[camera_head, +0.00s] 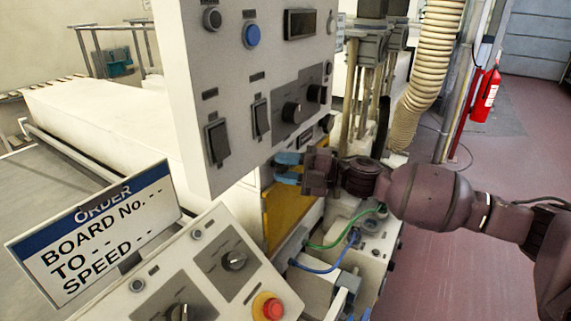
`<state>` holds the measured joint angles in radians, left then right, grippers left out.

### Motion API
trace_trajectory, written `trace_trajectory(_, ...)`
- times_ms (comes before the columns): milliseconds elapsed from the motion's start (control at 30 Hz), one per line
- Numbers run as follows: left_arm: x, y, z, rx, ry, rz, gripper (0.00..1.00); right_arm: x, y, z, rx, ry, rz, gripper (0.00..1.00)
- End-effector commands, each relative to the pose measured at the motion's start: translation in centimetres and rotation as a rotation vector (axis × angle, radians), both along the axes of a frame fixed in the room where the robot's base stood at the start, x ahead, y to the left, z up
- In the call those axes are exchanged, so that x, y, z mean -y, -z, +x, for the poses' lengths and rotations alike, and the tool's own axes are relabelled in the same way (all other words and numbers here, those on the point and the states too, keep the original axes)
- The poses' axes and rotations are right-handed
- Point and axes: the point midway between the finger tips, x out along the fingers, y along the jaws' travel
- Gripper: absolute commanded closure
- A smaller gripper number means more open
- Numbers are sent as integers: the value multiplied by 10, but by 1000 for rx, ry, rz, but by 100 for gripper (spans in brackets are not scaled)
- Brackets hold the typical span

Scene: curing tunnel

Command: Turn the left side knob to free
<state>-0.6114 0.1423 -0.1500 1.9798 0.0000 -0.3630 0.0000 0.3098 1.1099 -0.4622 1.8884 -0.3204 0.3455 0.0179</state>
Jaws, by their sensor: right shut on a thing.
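My right gripper (287,168) reaches in from the right, its blue fingertips pointing left by the lower right edge of the grey upright panel (190,80). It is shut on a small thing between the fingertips. The fingers hide most of that thing; it looks to be a side knob, but I cannot read its setting. The sloping console below carries a dark knob (234,260) and another near the bottom edge (178,312). My left gripper is not in view.
An order sign (95,235) stands at the lower left. A red emergency button (270,306) sits on the console. Green (335,241) and blue (318,268) cables run below my gripper. A ribbed hose (428,75) and a fire extinguisher (486,95) stand behind. The floor at right is clear.

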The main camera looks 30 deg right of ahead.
Motion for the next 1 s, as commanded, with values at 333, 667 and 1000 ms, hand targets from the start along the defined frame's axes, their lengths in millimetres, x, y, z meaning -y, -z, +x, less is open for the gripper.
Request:
trace_trajectory(333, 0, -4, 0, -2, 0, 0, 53, -1, 0, -1, 69, -2, -117, 91)
trace_trajectory(667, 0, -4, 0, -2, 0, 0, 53, -1, 0, -1, 81, -2, -137, 91)
trace_trajectory(1000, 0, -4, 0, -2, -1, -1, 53, -1, 1, -1, 80, -1, -137, 49)
